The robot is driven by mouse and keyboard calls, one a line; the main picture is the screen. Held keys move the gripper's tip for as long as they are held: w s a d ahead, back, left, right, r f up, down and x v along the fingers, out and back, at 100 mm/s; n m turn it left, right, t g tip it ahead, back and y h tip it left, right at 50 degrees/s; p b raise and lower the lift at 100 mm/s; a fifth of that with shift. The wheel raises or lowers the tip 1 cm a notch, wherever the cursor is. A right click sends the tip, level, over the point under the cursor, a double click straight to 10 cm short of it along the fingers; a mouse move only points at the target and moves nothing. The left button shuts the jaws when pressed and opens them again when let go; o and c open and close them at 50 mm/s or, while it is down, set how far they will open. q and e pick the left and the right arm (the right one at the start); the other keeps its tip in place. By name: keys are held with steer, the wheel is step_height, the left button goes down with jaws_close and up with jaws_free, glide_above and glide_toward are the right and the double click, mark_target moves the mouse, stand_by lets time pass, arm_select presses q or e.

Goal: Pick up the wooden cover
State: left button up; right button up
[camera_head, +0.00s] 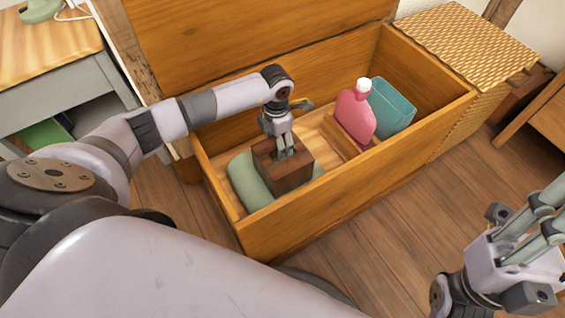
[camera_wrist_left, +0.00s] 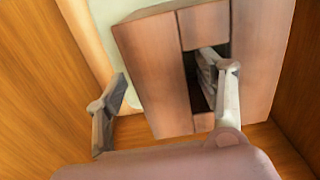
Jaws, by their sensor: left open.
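The wooden cover (camera_head: 292,181) is a dark brown box with a slot in its top. It stands inside the open wooden chest (camera_head: 345,190), partly over a pale green cushion-like thing (camera_head: 247,181). My left gripper (camera_head: 285,153) is at the cover's top and points down. In the left wrist view the cover (camera_wrist_left: 160,75) lies under the open left gripper (camera_wrist_left: 163,76). One finger reaches into the slot and the other is outside the cover's side. Contact cannot be told. My right gripper (camera_head: 540,210) is outside the chest at the right edge, its tips cut off.
A pink bottle (camera_head: 355,112) and a teal container (camera_head: 391,106) stand in the chest's right part, behind a low wooden piece (camera_head: 338,134). The chest walls surround the cover. A woven box (camera_head: 465,45) adjoins the chest's right end. Floor (camera_head: 390,235) in front is clear.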

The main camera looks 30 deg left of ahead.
arm_select(q)
steer(key=shift+r, duration=0.1)
steer(key=shift+c, duration=0.3)
steer(key=c, duration=1.3)
steer(key=shift+c, duration=0.6)
steer(key=shift+r, duration=0.15)
